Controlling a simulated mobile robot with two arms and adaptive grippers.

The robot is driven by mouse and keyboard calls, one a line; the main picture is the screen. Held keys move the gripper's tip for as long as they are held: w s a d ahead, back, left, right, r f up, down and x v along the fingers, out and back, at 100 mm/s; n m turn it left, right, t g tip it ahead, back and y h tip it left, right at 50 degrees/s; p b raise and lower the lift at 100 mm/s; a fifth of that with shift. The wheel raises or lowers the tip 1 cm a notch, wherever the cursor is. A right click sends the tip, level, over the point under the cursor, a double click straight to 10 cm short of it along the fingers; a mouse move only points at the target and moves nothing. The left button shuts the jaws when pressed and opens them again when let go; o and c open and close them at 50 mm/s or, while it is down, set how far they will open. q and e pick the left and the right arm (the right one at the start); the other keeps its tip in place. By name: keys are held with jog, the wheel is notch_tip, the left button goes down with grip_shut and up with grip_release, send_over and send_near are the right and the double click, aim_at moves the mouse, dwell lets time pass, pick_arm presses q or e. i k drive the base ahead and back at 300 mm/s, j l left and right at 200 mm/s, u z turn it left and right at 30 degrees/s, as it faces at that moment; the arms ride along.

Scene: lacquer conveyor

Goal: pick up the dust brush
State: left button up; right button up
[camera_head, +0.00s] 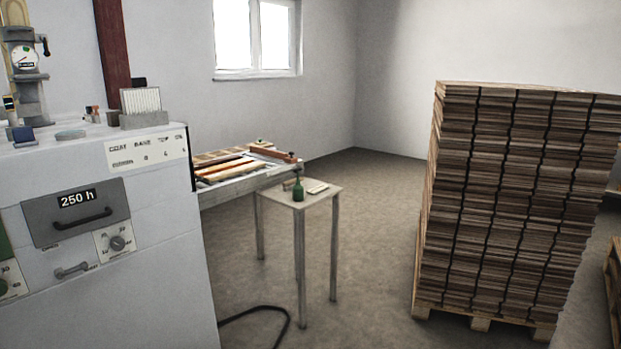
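Neither of my grippers is in view. I cannot surely make out the dust brush. A grey block with an upright, pale, ribbed or bristle-like part (141,102) stands on top of the white machine at the left; it may be a brush, but I cannot tell. A small side table (325,198) stands beyond the machine, with a green bottle (298,191) and small pale items (317,188) on it, too small to identify.
The white machine (165,255) fills the left side. A conveyor (225,191) with wooden pieces runs behind it. A tall strapped stack of boards (510,200) stands on a pallet (480,323) at the right. The floor (365,270) between is clear, apart from a black hose (268,308).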

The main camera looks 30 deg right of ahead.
aim_at(287, 185)
jog(key=i+l+z, duration=0.45)
jog(key=i, duration=0.55)
jog(key=i+j+z, duration=0.1)
jog(key=i+z, duration=0.4)
jog(key=i, duration=0.5)
